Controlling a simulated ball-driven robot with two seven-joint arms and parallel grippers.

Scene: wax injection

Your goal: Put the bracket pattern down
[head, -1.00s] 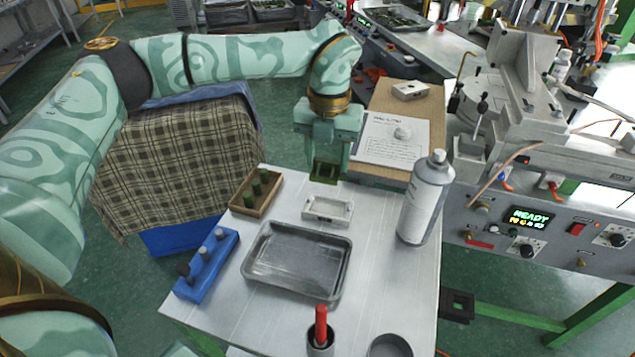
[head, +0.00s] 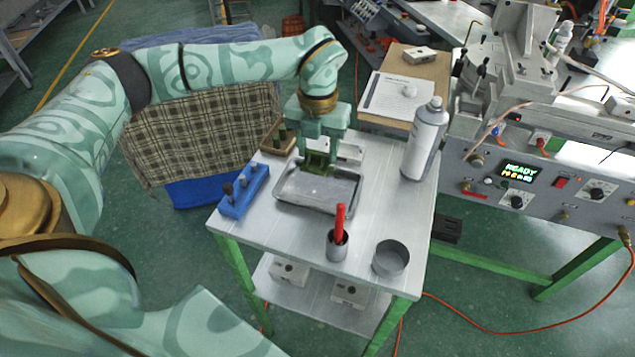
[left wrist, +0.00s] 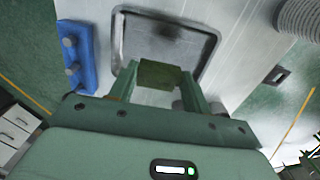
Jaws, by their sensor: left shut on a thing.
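The bracket pattern (head: 319,162) is a small dark green piece held between the fingers of my left gripper (head: 318,160). In the left wrist view the pattern (left wrist: 160,74) sits between the two fingertips, in front of the metal tray (left wrist: 206,43). In the head view it is over the far part of the shallow grey tray (head: 318,206). I cannot tell whether it touches the tray floor. My right gripper is not in view.
A spray can (head: 424,142) stands right. A cup (head: 337,249) with a red handle and an empty round tin (head: 390,259) are in front.

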